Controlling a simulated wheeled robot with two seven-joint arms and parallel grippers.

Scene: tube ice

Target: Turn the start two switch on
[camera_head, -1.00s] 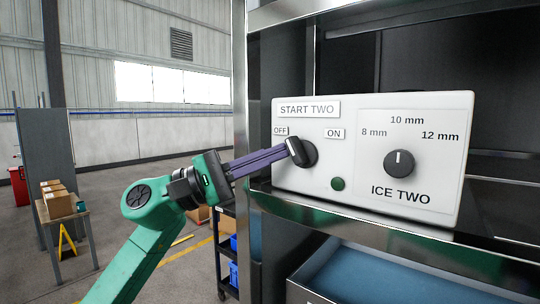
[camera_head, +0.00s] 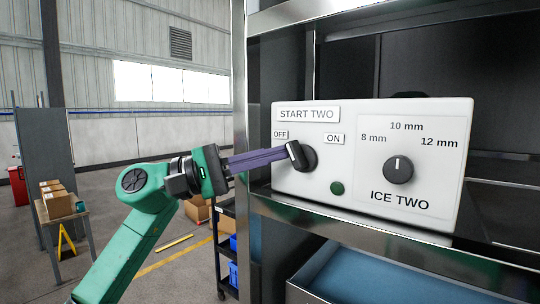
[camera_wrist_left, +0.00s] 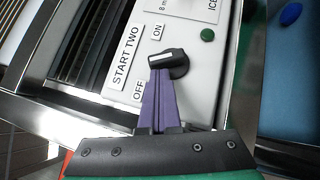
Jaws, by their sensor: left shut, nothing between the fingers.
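The white START TWO control box (camera_head: 375,190) sits on a metal shelf. Its black start two switch (camera_head: 303,158) is a round knob with a raised handle, whose upper end leans left toward the OFF label (camera_head: 280,134). The ON label (camera_head: 334,139) is to the right of the knob. My left gripper (camera_head: 284,154) is shut and empty, its purple fingertips against or very near the left side of the handle. In the left wrist view, the fingertips (camera_wrist_left: 157,76) meet the OFF-side of the switch (camera_wrist_left: 173,62); exact contact cannot be told.
A green round button or lamp (camera_head: 337,188) is below the knob. The ICE TWO dial (camera_head: 398,169) is to the right. A metal upright (camera_head: 241,100) stands just left of the box, and the shelf edge (camera_head: 350,220) runs below it. A blue-lined bin is lower down.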

